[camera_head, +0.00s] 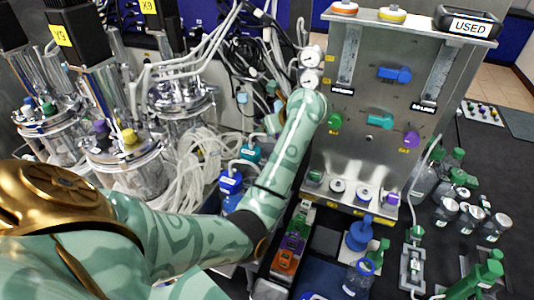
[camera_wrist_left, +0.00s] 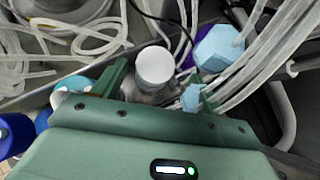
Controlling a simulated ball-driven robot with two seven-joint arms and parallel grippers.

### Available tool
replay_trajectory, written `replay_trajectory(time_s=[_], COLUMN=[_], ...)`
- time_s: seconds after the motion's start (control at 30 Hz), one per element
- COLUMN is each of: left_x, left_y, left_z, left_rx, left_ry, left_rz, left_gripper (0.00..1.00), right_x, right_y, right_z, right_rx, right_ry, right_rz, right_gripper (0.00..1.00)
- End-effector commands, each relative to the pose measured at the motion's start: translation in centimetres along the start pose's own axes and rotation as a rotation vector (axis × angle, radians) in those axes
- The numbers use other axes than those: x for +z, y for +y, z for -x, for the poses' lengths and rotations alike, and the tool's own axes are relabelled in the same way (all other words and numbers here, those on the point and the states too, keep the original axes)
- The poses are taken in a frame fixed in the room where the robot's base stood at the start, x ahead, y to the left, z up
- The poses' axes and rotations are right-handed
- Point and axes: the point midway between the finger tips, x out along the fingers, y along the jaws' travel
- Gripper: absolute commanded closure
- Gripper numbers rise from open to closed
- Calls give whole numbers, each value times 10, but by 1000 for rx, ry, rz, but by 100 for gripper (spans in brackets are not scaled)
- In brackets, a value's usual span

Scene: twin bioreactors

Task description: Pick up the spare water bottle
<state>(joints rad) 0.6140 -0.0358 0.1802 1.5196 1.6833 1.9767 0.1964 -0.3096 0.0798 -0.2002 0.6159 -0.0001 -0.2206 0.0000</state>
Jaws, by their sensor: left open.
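In the left wrist view, a clear bottle with a round white cap (camera_wrist_left: 155,66) stands between the two dark green fingers of my left gripper (camera_wrist_left: 158,86). The fingers are apart, one on each side of it, and I see no firm contact. I cannot read a label to confirm it is the spare water bottle. Its lower body is hidden by the gripper. In the head view my left forearm reaches up toward the steel panel, and the hand is largely hidden behind it. My right gripper is not in view.
Blue-capped (camera_head: 231,181) and teal-capped (camera_head: 250,153) bottles stand left of my forearm. Loose tubing (camera_wrist_left: 265,70) and light-blue hexagonal parts (camera_wrist_left: 219,47) crowd the right finger. The steel panel (camera_head: 357,150) stands right of the arm. Glass vessels (camera_head: 127,160) stand left.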

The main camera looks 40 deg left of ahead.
Motion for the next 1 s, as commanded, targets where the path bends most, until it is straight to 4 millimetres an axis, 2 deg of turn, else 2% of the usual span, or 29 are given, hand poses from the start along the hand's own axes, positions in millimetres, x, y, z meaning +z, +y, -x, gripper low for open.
replay_trajectory(time_s=[0.2,0.5,0.77,1.0], left_x=[0,-1,-1,-1], left_y=[1,5,4,4], left_z=[-19,-63,-65,-65], left_rx=[2,2,-1,-1], left_ry=[-1,-1,1,1], left_rz=[-1,0,1,1], left_gripper=[28,28,28,95], right_x=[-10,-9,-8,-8], right_y=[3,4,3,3], right_z=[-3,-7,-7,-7], right_rx=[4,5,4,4], right_ry=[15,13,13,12], right_rz=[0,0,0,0], right_gripper=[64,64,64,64])
